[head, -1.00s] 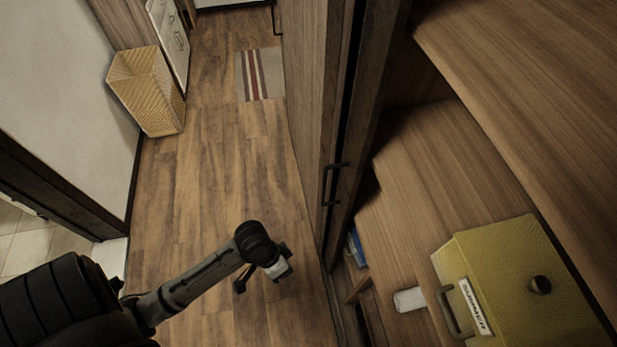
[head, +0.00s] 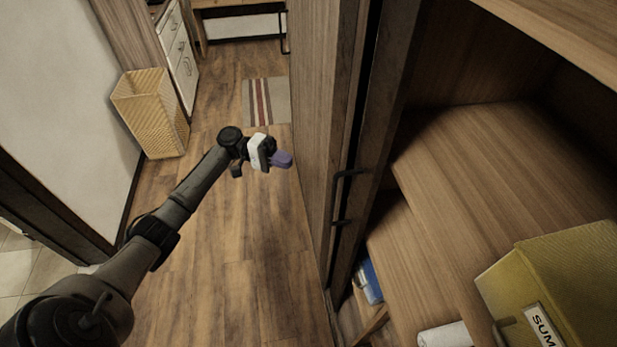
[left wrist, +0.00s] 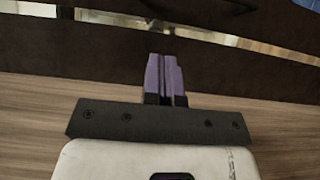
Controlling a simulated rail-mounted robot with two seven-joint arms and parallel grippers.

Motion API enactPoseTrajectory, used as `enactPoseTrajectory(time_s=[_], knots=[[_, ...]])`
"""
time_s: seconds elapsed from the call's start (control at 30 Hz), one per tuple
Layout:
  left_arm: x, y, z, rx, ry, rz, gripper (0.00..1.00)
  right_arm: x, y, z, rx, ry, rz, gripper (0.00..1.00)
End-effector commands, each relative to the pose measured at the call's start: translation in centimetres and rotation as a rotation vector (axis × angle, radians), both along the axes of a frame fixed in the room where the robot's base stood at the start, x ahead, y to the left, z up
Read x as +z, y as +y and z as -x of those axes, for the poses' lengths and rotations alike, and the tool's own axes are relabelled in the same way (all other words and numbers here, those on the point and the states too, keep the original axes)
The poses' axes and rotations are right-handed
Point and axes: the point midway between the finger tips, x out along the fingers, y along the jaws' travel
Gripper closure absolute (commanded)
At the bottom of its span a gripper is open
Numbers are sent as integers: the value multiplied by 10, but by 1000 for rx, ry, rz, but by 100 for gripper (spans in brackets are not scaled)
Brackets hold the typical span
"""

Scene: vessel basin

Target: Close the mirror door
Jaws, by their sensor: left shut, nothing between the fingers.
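A tall wooden cabinet door (head: 318,130) with a dark edge shows in the head view, seen at a steep angle. Dark handles (head: 342,195) sit along its edge, beside the open cabinet interior. I cannot make out a mirror face on it. My left gripper (head: 284,160) is shut and empty, its purple fingertips together, left of the door and apart from the handles in the picture. The left wrist view shows the same closed fingertips (left wrist: 165,78) before a dark brown surface (left wrist: 110,55) with narrow bright strips; I cannot tell whether they touch it. My right gripper is not in view.
Open shelves on the right hold a yellow box (head: 560,280), a white roll (head: 445,335) and a blue item (head: 369,282). A woven basket (head: 150,112) stands by the left wall. A striped rug (head: 266,100) lies farther back. The wooden floor between is clear.

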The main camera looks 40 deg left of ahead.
Motion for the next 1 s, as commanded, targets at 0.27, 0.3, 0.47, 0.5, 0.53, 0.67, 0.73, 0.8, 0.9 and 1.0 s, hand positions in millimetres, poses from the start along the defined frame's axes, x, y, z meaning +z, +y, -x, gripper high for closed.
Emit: enactPoseTrajectory(time_s=[0.27, 0.3, 0.47, 0.5, 0.53, 0.67, 0.73, 0.8, 0.9, 1.0], knots=[[5, -41, -17, -2, -2, 7, 100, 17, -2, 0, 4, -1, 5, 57], [5, -49, -20, -2, -1, 7, 100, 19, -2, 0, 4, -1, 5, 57], [5, -76, -31, -1, -2, 7, 100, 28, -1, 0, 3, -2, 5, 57], [4, -82, -33, -2, -2, 7, 100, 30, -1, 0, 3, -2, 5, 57], [4, -87, -35, -2, -2, 7, 100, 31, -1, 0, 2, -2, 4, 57], [4, -103, -28, -1, 1, 4, 100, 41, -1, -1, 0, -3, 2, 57], [3, -110, -25, -1, 1, 4, 100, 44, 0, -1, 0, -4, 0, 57], [2, -115, -23, 0, 1, 4, 100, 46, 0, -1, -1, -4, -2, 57], [2, -120, -21, 0, 0, 4, 100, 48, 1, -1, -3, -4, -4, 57], [1, -123, -20, 1, 0, 4, 100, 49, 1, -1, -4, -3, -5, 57]])
